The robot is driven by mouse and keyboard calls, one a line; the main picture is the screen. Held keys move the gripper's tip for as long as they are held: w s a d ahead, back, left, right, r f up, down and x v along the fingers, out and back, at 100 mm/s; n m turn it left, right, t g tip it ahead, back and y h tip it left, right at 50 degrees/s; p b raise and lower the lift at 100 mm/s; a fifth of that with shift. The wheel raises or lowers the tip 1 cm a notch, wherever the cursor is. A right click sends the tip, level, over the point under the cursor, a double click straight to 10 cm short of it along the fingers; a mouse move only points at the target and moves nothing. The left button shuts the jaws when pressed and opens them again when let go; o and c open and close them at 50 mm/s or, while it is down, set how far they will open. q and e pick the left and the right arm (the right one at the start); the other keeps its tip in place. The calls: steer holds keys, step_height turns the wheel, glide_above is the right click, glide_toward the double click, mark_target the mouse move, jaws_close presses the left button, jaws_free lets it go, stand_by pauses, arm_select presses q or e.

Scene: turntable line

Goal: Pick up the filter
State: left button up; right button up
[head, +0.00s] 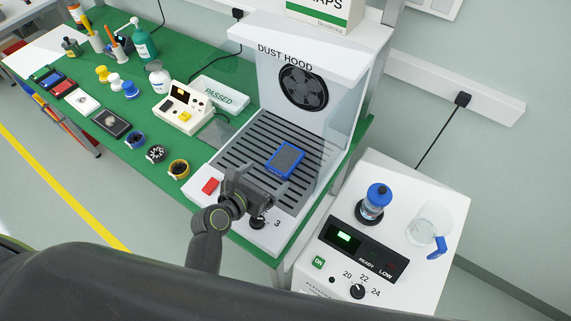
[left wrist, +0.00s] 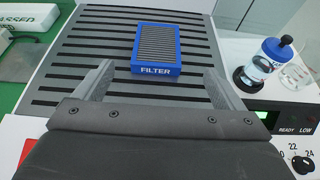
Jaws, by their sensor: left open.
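The filter (head: 286,160) is a blue-framed rectangular block with a grey pleated face. It lies on the slatted grille (head: 236,148) of the dust hood (head: 272,84). In the left wrist view the filter (left wrist: 166,50), labelled FILTER, lies beyond the fingertips, a little right of centre. My left gripper (head: 262,180) is open and empty over the front of the grille, short of the filter and apart from it. In the left wrist view its two fingers (left wrist: 158,80) stand wide apart. My right gripper is not in view.
A red block (head: 210,186) and a knob (head: 257,223) are at the hood's front edge. To the right, a white unit (head: 400,180) bears a blue-capped bottle (head: 376,197) and a clear jug (head: 430,222). A PASSED tray (head: 219,97) and small items stand left on the green bench.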

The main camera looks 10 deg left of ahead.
mark_target(283, 161)
arm_select(q)
steer(key=b+x, duration=0.2)
steer(key=x, duration=0.2)
steer(key=shift+w, duration=0.2)
steer(key=b+x, duration=0.4)
steer(key=b, duration=0.1)
steer(key=shift+w+a+f, duration=0.1)
steer(key=shift+w+f, duration=0.05)
steer(key=shift+f, duration=0.15)
steer(key=shift+w, duration=0.4)
steer(key=c, duration=1.2)
steer(key=shift+o, duration=0.2)
steer(key=shift+r, duration=0.2)
